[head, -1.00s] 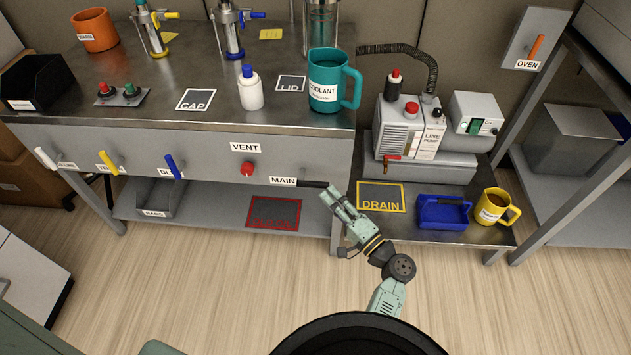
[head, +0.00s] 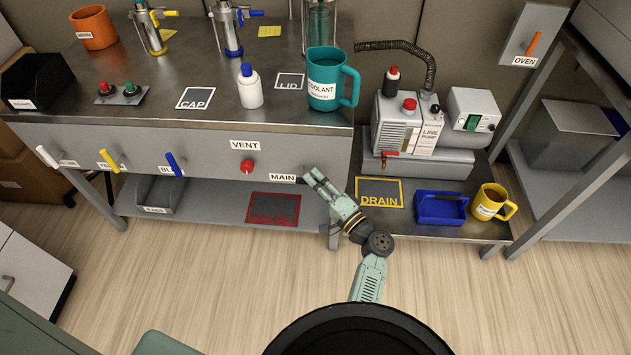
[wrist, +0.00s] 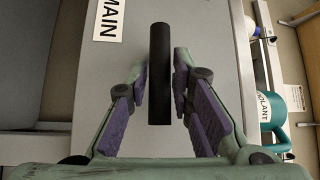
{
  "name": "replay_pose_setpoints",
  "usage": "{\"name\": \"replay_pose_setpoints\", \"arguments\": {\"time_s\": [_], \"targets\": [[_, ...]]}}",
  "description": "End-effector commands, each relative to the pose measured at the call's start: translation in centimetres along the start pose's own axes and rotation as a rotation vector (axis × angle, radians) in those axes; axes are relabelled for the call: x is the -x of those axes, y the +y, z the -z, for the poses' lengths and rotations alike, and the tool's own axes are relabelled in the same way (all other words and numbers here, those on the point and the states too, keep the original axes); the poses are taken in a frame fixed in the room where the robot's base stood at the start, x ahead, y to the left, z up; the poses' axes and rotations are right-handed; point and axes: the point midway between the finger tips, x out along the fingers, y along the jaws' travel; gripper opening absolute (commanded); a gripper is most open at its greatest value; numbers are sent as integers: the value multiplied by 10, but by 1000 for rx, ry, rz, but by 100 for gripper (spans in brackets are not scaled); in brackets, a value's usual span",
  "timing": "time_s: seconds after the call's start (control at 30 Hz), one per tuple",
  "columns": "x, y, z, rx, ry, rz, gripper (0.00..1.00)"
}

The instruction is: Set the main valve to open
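The main valve is a black bar handle (wrist: 159,40) on the grey front panel of the bench, beside the white MAIN label (head: 283,178). The label also shows in the wrist view (wrist: 109,19). In the head view my gripper (head: 312,175) is at the panel just right of the label and covers most or all of the handle.
A red VENT knob (head: 247,166) is on the same panel to the left, with blue (head: 175,163), yellow and white levers farther left. A teal coolant mug (head: 325,85) stands on the bench above. A pump (head: 408,125) and blue tray (head: 441,210) are to the right.

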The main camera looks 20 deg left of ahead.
Motion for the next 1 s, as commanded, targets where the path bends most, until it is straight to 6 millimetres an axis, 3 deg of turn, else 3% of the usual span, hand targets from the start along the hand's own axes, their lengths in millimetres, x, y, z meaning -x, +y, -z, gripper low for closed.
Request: {"name": "replay_pose_setpoints", "arguments": {"time_s": [0.27, 1.0], "targets": [[0, 0, 0, 0, 0, 0, 0], [-1, 0, 3, 9, -2, -10, 0]]}}
